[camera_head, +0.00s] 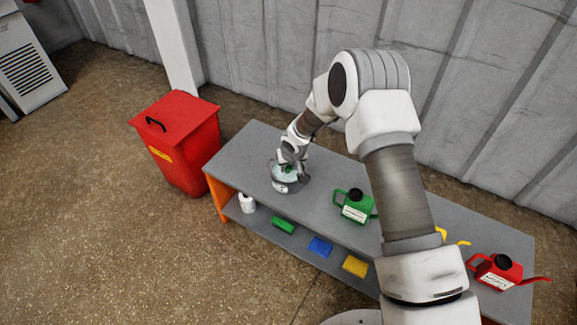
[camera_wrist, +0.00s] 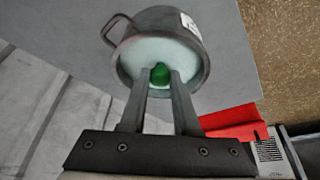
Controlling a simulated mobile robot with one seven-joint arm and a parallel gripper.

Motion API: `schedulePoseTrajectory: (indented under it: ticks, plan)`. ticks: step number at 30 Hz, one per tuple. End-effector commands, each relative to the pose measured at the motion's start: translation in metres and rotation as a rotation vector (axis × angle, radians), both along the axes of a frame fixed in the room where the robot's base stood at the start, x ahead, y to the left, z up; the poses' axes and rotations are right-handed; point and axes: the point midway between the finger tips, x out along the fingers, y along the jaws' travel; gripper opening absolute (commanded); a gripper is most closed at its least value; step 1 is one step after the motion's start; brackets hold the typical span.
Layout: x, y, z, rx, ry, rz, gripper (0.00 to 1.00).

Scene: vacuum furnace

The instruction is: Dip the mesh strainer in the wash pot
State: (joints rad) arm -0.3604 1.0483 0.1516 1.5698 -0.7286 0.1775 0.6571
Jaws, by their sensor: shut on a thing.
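The wash pot (camera_head: 290,187), a grey metal pot with pale liquid inside, stands on the left part of the grey table (camera_head: 245,150). It also shows in the wrist view (camera_wrist: 150,20), with a side handle and a white label. My gripper (camera_head: 289,164) is directly over the pot. In the wrist view my gripper (camera_wrist: 160,76) is shut on a green piece (camera_wrist: 160,73), which looks like the strainer's handle. The mesh itself is not visible, so I cannot tell how far it sits in the liquid.
A green can (camera_head: 355,207) and a red can (camera_head: 497,268) stand farther right on the table; a yellow one is partly hidden by my arm. A red bin (camera_head: 185,150) stands left of the table. The lower shelf holds a white roll (camera_head: 247,204) and several coloured blocks.

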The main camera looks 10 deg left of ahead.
Motion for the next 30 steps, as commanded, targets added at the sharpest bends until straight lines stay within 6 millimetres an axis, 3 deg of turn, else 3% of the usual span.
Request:
schedulePoseTrajectory:
  ticks: [30]
  plan:
    - [0.0,0.0,0.084,0.001,-0.001,-0.001,0.0]
